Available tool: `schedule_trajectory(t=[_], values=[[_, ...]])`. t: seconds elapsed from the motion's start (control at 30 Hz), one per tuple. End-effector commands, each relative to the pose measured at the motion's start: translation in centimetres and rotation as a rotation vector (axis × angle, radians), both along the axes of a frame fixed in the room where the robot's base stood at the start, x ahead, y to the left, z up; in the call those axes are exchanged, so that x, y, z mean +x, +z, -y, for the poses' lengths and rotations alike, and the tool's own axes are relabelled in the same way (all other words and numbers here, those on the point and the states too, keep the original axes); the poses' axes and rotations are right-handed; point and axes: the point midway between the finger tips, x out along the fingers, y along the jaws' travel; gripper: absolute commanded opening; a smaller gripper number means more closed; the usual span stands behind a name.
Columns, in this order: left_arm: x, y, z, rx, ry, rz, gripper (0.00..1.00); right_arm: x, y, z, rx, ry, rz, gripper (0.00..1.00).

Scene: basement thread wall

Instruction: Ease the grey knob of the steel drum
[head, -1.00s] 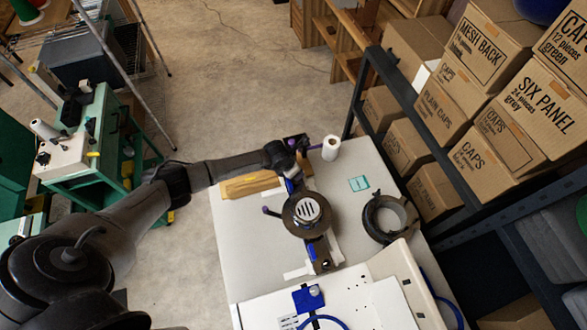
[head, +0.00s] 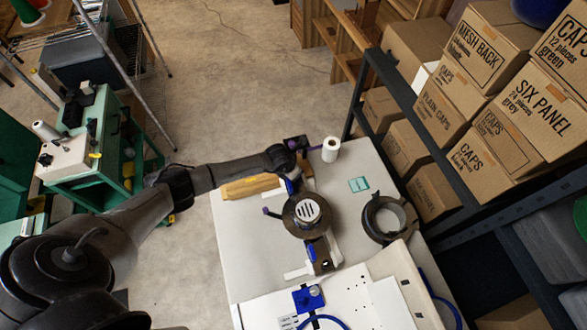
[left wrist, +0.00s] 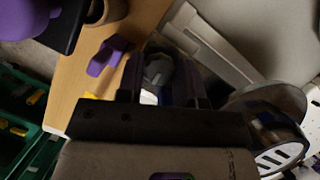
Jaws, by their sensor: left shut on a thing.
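The steel drum (head: 307,211) sits on the light table in the head view, with a dark ring around its slotted pale top. Part of it shows at the right of the left wrist view (left wrist: 272,112). The grey knob (left wrist: 158,68) lies between the two fingers of my left gripper (left wrist: 160,82) in the left wrist view. My left gripper is shut on it. In the head view my left gripper (head: 293,176) is just above the drum in the picture, and the knob is hidden there. My right gripper is in neither view.
A white cone (head: 330,149) stands at the table's far edge. A dark ring-shaped part (head: 388,218) and a teal card (head: 358,184) lie right of the drum. A shelf of cardboard boxes (head: 487,47) borders the table's right. A green cabinet (head: 95,130) stands at left.

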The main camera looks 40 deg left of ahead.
Motion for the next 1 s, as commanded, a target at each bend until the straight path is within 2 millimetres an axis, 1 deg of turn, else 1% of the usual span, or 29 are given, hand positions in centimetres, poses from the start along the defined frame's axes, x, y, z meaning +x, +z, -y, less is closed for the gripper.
schedule_trajectory(t=[0.03,0.2,0.4,0.7,1.0], values=[[0.0,0.3,0.1,-0.001,0.032,-0.001,0.1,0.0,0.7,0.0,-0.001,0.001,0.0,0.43],[-0.1,0.3,0.2,-0.001,0.18,-0.002,0.1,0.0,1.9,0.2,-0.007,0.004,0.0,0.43],[0.0,0.2,0.2,0.0,0.37,-0.001,0.1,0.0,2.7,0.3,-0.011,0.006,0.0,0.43],[0.0,0.0,0.2,0.0,0.617,0.0,0.1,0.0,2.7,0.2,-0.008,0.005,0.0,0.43],[0.1,0.0,0.2,0.0,0.777,0.001,0.1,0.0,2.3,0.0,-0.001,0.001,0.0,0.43]])
